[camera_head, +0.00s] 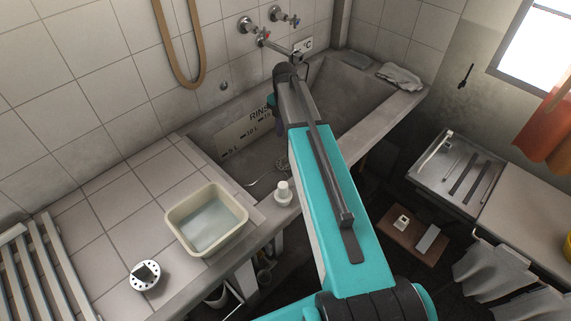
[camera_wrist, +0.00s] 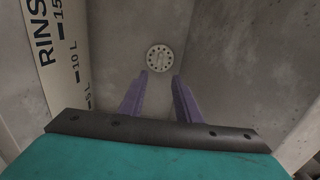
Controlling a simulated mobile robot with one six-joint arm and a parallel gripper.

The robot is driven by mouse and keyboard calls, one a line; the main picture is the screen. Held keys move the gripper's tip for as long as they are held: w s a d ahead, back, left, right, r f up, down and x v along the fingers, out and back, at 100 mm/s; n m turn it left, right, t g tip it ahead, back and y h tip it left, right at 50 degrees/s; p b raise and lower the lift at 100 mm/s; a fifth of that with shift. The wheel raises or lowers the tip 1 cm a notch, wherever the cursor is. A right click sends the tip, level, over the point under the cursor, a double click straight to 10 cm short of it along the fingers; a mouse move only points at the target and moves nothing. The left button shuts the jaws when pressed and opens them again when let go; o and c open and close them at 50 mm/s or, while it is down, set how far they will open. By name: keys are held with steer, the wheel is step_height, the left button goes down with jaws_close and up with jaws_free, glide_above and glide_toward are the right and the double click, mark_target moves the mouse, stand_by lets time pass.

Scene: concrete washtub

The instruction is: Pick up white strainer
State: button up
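A pale round strainer (camera_wrist: 159,58) with small dark holes lies on the grey floor of the washtub, centred ahead of my fingers in the wrist view. My gripper (camera_wrist: 160,84) points down into the tub. Its two purple fingers are apart with nothing between them, and the strainer lies beyond their tips, not touched. In the head view my arm hides most of the gripper.
The concrete washtub (camera_head: 352,84) has a marked scale panel (camera_head: 240,134) on its wall. A cream basin (camera_head: 207,219) of water and a white round item (camera_head: 145,275) with dark spots stand on the tiled counter. A white bottle (camera_head: 283,194) stands on the tub's front edge. Taps are above.

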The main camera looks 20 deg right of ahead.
mark_target(285, 156)
steer(key=shift+f, duration=4.1)
steer(key=shift+f+p, duration=0.1)
steer(key=shift+p, duration=0.2)
steer(key=shift+f+p, duration=0.4)
steer(key=shift+f, duration=2.1)
jaws_close()
